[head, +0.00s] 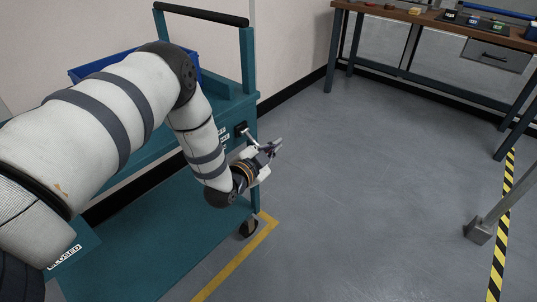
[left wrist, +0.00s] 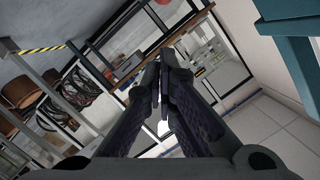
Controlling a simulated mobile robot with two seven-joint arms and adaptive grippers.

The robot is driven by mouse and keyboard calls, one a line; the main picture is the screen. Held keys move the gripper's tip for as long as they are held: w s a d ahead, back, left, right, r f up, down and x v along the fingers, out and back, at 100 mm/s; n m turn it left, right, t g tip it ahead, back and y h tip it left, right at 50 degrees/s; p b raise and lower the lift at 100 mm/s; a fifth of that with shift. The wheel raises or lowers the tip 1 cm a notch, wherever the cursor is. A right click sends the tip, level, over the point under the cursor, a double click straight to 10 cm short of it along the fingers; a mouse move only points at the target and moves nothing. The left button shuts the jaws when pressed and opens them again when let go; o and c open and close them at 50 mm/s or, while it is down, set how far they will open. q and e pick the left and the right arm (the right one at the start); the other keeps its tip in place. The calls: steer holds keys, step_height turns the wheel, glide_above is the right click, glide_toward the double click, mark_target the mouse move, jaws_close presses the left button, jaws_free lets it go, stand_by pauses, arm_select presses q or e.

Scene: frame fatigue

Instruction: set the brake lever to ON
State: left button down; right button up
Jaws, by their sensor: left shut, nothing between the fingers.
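The teal cart (head: 150,239) stands at the left in the head view. On its right end post is a small dark bracket (head: 240,128), with a light rod running from it down toward my gripper; this looks like the brake lever. Small white labels beside it are too small to read. My left gripper (head: 276,146) is just right of the cart's end, close to the rod; I cannot tell whether they touch. Its fingers are shut and empty, also in the left wrist view (left wrist: 161,67), where no lever shows. My left arm hides much of the cart. My right gripper is not in view.
A blue bin (head: 88,71) sits on the cart's top, partly behind my arm. A workbench (head: 440,22) with small items stands at the back right. A grey metal post foot (head: 478,232) stands by the striped floor tape. The floor between is clear.

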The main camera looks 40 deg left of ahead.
mark_target(255, 143)
arm_select(q)
steer(key=shift+s+a+f, duration=0.1)
steer(key=shift+a+f, duration=1)
steer(key=shift+f, duration=0.25)
steer(key=shift+a+f+m+b, duration=0.2)
steer(key=shift+f+m+b, duration=0.1)
steer(key=shift+f, duration=0.15)
steer(key=shift+a+f+m+b, duration=0.2)
steer(key=shift+f+b, duration=0.1)
steer(key=shift+f, duration=0.15)
